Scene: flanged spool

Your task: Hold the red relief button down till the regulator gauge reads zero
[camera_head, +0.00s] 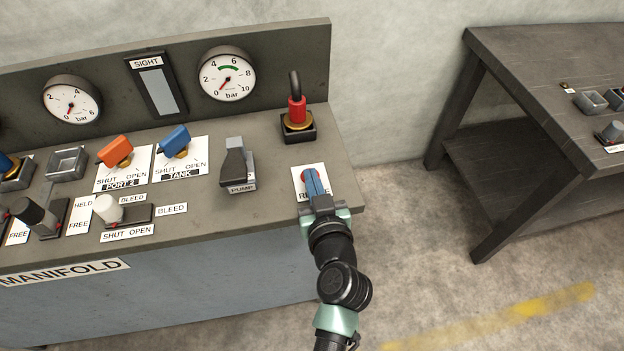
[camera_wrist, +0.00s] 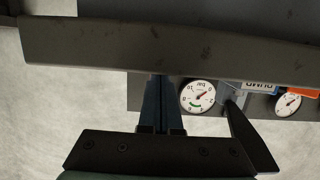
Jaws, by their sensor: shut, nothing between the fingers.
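The red relief button (camera_head: 304,176) sits on a white label at the right end of the manifold bench and is mostly hidden by my fingers. My gripper (camera_head: 314,182) is shut and empty, its blue fingertips over the button; I cannot tell whether they press it. In the wrist view the closed fingers (camera_wrist: 161,103) show, but not the button. The larger-range gauge (camera_head: 227,74) has its red needle low at the left, near the zero end. A second gauge (camera_head: 71,99) is at the left. I cannot read which one is the regulator's.
A red-topped lever (camera_head: 297,112) stands behind the button. The grey PUMP handle (camera_head: 235,163), blue TANK valve (camera_head: 174,141) and orange PORT 2 valve (camera_head: 116,151) are to the left. The bench edge is close on the right; another table (camera_head: 540,60) stands beyond open floor.

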